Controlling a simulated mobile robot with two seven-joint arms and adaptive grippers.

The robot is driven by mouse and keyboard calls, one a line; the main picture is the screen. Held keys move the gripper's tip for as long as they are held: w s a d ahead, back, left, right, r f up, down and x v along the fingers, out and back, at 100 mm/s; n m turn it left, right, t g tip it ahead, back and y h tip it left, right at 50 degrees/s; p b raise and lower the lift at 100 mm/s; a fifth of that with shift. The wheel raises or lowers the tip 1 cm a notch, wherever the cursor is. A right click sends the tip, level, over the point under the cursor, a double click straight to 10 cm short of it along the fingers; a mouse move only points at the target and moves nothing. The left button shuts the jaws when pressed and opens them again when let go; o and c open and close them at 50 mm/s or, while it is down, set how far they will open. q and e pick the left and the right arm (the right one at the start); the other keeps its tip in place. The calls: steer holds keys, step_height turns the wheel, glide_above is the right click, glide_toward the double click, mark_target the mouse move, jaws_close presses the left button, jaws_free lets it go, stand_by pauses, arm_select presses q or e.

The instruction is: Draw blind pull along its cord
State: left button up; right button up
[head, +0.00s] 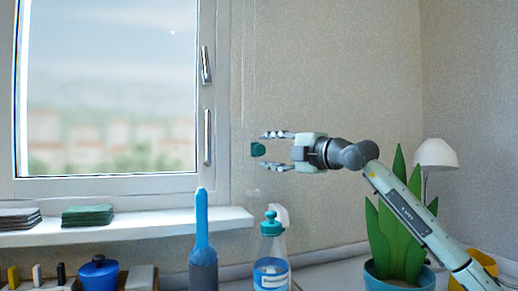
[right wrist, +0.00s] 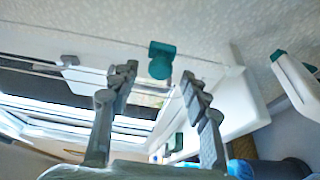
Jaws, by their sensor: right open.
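The blind pull is a small teal knob (head: 257,149) on a thin pale cord (head: 254,80) that hangs down the wall just right of the window. My right gripper (head: 268,151) is open and empty, with its fingers pointing left at the knob's height. The knob sits at the mouth of the fingers, at or just past the tips. In the right wrist view the knob (right wrist: 160,62) shows between and just beyond the two fingertips (right wrist: 157,81), with a gap on each side. I cannot tell whether either finger touches it. My left gripper is out of view.
A window frame (head: 110,187) with handles stands left of the cord. Below are a white sill (head: 150,222), a blue-topped bottle (head: 203,240) and a spray bottle (head: 271,262). A potted plant (head: 398,235) and a lamp (head: 435,153) stand by my right forearm.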

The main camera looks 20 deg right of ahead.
mark_target(261, 150)
steer(key=x, duration=0.2)
steer(key=shift+w+a+r, duration=0.1)
steer(key=shift+w, duration=0.2)
steer(key=shift+w+a, duration=0.25)
steer(key=shift+w, duration=0.3)
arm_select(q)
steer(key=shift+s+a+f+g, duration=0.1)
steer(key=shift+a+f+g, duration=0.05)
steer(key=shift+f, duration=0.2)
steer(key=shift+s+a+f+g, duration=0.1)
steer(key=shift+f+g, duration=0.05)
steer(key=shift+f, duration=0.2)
arm_select(e)
jaws_close()
